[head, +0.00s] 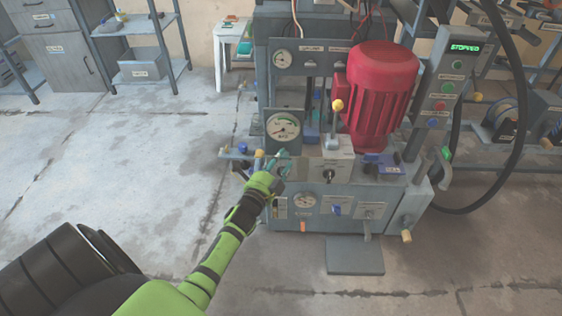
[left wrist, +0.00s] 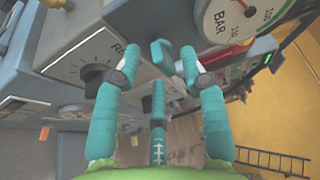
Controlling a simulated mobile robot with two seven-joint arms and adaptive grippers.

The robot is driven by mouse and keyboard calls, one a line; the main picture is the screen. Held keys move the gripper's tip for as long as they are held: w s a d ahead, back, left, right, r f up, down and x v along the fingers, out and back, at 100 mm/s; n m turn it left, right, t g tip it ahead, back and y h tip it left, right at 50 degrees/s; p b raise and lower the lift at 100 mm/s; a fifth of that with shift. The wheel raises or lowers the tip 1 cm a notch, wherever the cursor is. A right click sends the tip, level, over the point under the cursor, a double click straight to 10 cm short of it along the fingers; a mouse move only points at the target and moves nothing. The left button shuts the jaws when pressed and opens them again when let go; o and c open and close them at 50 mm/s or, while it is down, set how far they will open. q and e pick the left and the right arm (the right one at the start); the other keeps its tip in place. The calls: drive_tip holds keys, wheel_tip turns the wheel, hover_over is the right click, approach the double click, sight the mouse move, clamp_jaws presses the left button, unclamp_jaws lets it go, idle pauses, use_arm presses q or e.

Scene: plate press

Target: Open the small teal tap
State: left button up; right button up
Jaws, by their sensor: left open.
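The small teal tap (left wrist: 160,55) shows in the left wrist view as a short teal handle on the grey press body, below the pressure gauge. My left gripper (left wrist: 160,62) is open, with one teal fingertip on each side of the tap. I cannot tell whether either finger touches it. In the head view my left gripper (head: 273,162) reaches the front left of the press; there the tap cannot be told apart from the teal fingers. My right gripper is not in view.
A BAR gauge (head: 283,128) stands just above the gripper. A black knob (left wrist: 93,75) sits beside the left finger. The red motor (head: 380,85) and a panel reading STOPPED (head: 466,47) are to the right. Open floor (head: 150,170) lies to the left.

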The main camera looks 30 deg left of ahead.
use_arm(q)
drive_tip(key=shift+w, duration=0.65)
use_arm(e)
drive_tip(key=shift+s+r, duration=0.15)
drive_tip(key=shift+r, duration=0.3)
use_arm(q)
drive_tip(key=shift+r, duration=0.1)
clamp_jaws()
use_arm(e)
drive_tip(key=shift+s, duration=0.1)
